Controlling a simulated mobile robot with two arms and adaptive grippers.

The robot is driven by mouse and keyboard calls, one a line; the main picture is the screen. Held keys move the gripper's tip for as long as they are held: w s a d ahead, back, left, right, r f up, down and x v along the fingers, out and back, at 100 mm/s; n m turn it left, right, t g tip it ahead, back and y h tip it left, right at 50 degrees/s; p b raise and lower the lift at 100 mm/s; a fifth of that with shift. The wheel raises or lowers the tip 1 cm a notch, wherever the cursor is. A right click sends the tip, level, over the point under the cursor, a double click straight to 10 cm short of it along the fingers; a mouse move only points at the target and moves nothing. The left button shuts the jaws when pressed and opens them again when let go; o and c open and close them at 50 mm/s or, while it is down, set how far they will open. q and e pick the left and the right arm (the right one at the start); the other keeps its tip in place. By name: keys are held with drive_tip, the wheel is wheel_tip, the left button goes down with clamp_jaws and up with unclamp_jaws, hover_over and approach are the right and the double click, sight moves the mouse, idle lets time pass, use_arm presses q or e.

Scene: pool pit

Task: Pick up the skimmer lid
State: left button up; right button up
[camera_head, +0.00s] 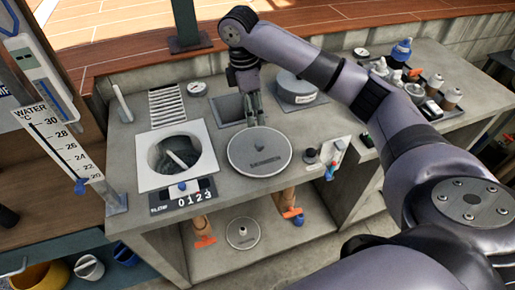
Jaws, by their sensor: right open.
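A round grey lid (246,160), which looks like the skimmer lid, lies flat on the concrete counter (228,203), with a small dark mark or handle at its middle. My right gripper (252,118) points down just behind the lid's back edge, in front of a square recess in the counter. It is open, with nothing seen between its fingers. I cannot tell whether its fingertips touch anything. To the left of the lid is a round opening (163,160) in a pale square frame. My left gripper is not in view.
A grey round canister (297,90) stands behind the lid, close to my right arm. A small panel with knobs (324,155) is on its right. A number counter (183,200) sits at the front left. Bottles crowd the back right.

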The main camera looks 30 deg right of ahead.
drive_tip(key=p, duration=0.1)
hover_over(259, 143)
drive_tip(key=f, duration=0.5)
drive_tip(key=shift+w+a+f, duration=0.15)
drive_tip(key=shift+a+f, duration=0.15)
drive_tip(key=shift+f, duration=0.1)
wheel_tip(259, 143, down, 3)
drive_tip(key=shift+d+r, duration=0.15)
drive_tip(key=shift+f+p, duration=0.2)
drive_tip(key=shift+p, duration=0.15)
wheel_tip(259, 143, down, 4)
drive_tip(key=shift+d+r+p, duration=0.15)
drive_tip(key=shift+p, duration=0.55)
drive_tip(key=shift+f, duration=0.6)
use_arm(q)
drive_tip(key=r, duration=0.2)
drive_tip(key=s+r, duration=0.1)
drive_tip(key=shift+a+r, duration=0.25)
use_arm(e)
drive_tip(key=shift+c, duration=0.5)
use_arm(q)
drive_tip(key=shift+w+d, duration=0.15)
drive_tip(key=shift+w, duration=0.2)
use_arm(e)
clamp_jaws()
